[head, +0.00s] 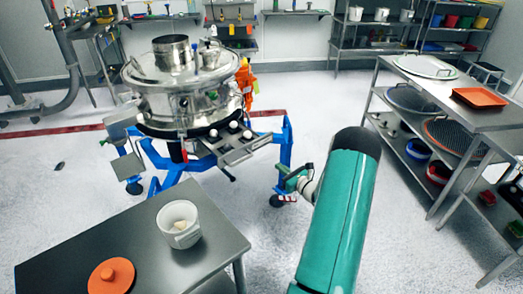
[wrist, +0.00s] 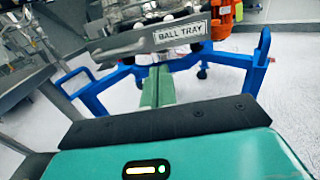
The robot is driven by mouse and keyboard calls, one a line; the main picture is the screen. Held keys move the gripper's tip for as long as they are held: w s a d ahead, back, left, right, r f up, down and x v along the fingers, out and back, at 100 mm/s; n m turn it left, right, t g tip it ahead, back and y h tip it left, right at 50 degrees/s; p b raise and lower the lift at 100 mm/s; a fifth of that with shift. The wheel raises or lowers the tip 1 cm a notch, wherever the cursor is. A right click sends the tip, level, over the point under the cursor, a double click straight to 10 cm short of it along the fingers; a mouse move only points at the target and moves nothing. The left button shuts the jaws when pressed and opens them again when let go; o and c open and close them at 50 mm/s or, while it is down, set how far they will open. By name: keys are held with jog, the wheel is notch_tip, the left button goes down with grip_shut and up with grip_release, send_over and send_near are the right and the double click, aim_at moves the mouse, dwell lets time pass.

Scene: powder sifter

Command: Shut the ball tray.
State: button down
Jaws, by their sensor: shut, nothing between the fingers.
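The ball tray (head: 240,152) is a grey metal tray that juts out from the front right of the steel sifter (head: 185,90), with white balls showing on it. In the wrist view, the tray's front plate (wrist: 181,36) bears the label "BALL TRAY" and looks tilted. My gripper (head: 291,182) is low and to the right of the tray in the head view, apart from it. In the wrist view, the green fingers of my gripper (wrist: 158,75) are together and empty, pointing ahead below the label.
The sifter stands on a blue wheeled frame (head: 287,145). A dark table (head: 150,235) at the lower left holds a white container (head: 180,224) and an orange lid (head: 111,276). A metal shelf rack (head: 440,95) stands at right. The floor between is clear.

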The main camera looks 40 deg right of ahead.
send_near(255, 148)
jog(key=w, duration=0.6)
jog(key=shift+w+r, duration=0.1)
jog(key=shift+w, duration=0.3)
jog(key=shift+w, duration=0.1)
